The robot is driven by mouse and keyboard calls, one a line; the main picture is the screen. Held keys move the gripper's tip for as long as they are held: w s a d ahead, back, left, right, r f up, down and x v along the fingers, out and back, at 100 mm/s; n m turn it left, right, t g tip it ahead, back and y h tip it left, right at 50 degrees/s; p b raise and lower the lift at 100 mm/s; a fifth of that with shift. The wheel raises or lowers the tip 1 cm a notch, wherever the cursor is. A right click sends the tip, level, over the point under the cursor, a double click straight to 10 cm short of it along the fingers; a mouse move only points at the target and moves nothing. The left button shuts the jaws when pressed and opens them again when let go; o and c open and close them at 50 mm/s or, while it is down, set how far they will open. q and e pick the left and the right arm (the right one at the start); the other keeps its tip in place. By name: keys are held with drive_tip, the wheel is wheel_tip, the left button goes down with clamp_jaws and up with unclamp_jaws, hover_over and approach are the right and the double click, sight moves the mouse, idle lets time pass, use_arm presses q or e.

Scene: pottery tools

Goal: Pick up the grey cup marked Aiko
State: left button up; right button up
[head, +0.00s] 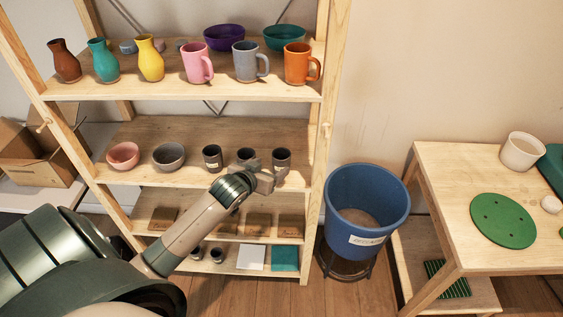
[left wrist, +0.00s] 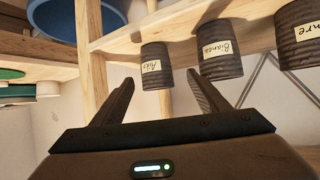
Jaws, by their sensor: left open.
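The grey cup marked Aiko (left wrist: 157,65) shows upside down in the left wrist view, its pale label facing me. In the head view it is the rightmost dark cup (head: 281,157) on the middle shelf. My left gripper (head: 274,178) is open and empty in front of it. In the left wrist view the cup appears between the fingertips of the gripper (left wrist: 162,82); I see no contact. The cup marked Bianca (left wrist: 218,48) stands beside it, near the other fingertip in the picture. My right gripper is not in view.
A third grey cup (left wrist: 299,35) stands past Bianca. A grey bowl (head: 169,156) and pink bowl (head: 123,156) share the shelf (head: 140,132). The shelf's right post (head: 322,150) is close to the Aiko cup. A blue bin (head: 367,205) stands right of the rack.

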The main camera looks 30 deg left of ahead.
sight(276, 163)
use_arm(q)
drive_tip(key=shift+x, duration=1.45)
drive_tip(key=shift+w+f+p, duration=0.1)
drive_tip(key=shift+w+p, duration=0.55)
drive_tip(key=shift+w, duration=0.05)
drive_tip(key=x, duration=0.1)
drive_tip(key=p+x, duration=0.1)
drive_tip(key=shift+w+d+f, duration=0.15)
drive_tip(key=shift+w+d, duration=0.1)
drive_tip(key=shift+w, duration=0.1)
drive_tip(key=shift+w+a+f, duration=0.1)
drive_tip(key=shift+w+f, duration=0.25)
drive_tip(key=shift+w, duration=0.15)
drive_tip(key=c, duration=1.3)
